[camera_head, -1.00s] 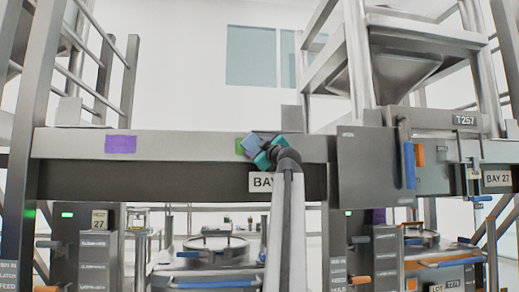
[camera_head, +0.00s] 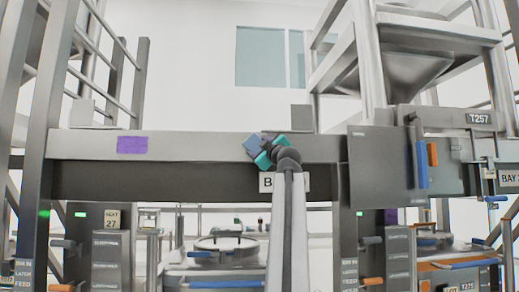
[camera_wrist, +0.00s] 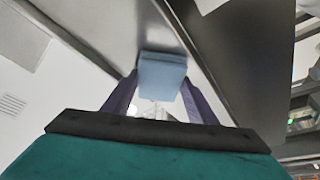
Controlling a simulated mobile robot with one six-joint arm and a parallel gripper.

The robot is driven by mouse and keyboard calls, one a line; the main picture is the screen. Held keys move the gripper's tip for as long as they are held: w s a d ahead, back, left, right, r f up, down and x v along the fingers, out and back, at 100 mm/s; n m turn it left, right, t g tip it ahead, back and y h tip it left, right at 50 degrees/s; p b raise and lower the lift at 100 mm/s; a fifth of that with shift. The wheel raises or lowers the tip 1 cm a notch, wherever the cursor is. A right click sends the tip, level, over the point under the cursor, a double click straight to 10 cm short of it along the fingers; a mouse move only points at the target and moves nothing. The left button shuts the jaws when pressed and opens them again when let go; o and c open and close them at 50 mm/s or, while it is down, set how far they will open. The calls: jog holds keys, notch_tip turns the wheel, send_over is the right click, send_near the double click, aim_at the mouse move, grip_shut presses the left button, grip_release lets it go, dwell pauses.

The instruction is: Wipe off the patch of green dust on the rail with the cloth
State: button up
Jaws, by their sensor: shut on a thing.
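My gripper (camera_head: 257,147) is shut on a folded blue-grey cloth (camera_head: 253,145) at the front of the grey rail (camera_head: 200,145). The wrist view shows the cloth (camera_wrist: 162,75) between my two dark fingers, close to the rail's metal face (camera_wrist: 115,25). I cannot tell for sure whether the cloth touches the rail. No green dust shows on the rail now; the place where it showed earlier lies behind the cloth and my gripper.
A purple patch (camera_head: 132,145) is on the rail to the left. A bay sign (camera_head: 268,183) hangs below the rail, partly behind my arm. A grey cabinet (camera_head: 385,170) with blue and orange handles stands at the right. The rail between purple patch and cloth is clear.

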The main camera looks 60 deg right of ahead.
aim_at(247, 147)
jog(key=shift+w+a, duration=0.55)
jog(key=shift+w, duration=0.25)
jog(key=shift+w+a, duration=0.5)
jog(key=shift+w, duration=0.3)
jog(key=shift+a, duration=0.1)
jog(key=shift+s+a, duration=0.15)
jog(key=shift+s+a+b, duration=0.15)
jog(key=shift+s+a, duration=0.65)
jog(key=shift+a, duration=0.3)
jog(key=shift+s+a+b, duration=0.15)
jog(key=shift+s+a, duration=0.6)
jog(key=shift+a, duration=0.3)
jog(key=shift+s+a+p, duration=0.45)
jog(key=shift+a, duration=0.2)
jog(key=shift+s+a+p, duration=0.45)
jog(key=shift+a, duration=0.15)
